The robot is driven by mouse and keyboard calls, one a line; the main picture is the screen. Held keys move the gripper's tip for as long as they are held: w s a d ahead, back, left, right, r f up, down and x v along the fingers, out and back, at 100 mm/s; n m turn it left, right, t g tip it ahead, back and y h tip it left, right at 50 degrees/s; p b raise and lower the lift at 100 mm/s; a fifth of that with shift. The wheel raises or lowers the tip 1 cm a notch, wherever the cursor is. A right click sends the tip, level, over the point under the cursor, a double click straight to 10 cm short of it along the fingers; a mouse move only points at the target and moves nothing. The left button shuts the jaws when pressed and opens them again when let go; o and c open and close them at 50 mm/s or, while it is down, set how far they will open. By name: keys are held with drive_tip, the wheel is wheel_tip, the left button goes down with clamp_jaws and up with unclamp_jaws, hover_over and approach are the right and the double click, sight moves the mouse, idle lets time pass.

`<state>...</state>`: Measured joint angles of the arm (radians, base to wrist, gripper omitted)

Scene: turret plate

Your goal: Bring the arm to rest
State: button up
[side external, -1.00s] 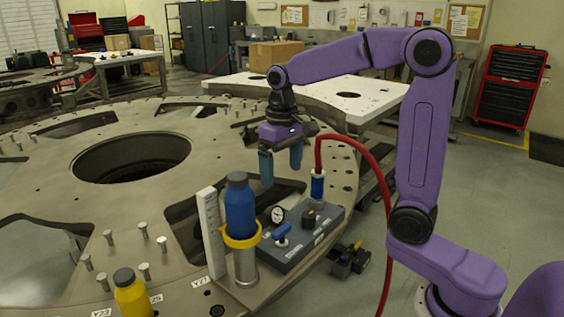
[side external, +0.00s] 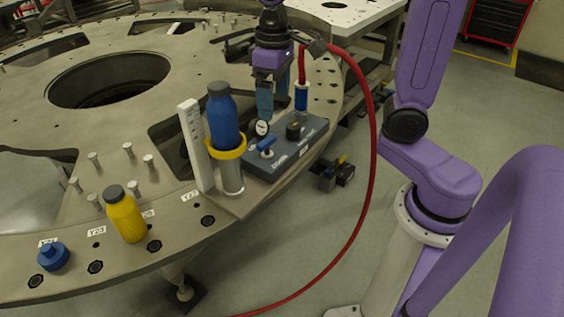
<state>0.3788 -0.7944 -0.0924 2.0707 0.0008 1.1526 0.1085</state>
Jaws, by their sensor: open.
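My gripper (side external: 265,100) is at the top middle of the side external view, pointing down above the far side of the dark control box (side external: 285,147). One blue finger shows clearly; the other is mostly hidden behind it. I see nothing between the fingers. The gripper is open. My purple arm rises at the right. No separate resting spot for the arm shows.
A yellow bottle (side external: 125,216) and a blue cap (side external: 53,256) sit on the turret plate (side external: 130,40). A red hose (side external: 371,150) hangs between plate and arm.

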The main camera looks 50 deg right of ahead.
drive_tip(key=s+f+n, duration=0.3)
drive_tip(key=s+n, duration=0.1)
drive_tip(key=s, duration=0.6)
drive_tip(key=s+f+n, duration=0.3)
drive_tip(key=s+n, duration=0.2)
drive_tip(key=s, duration=0.4)
drive_tip(key=shift+s, duration=0.4)
drive_tip(key=shift+d, duration=0.1)
idle(1.1)
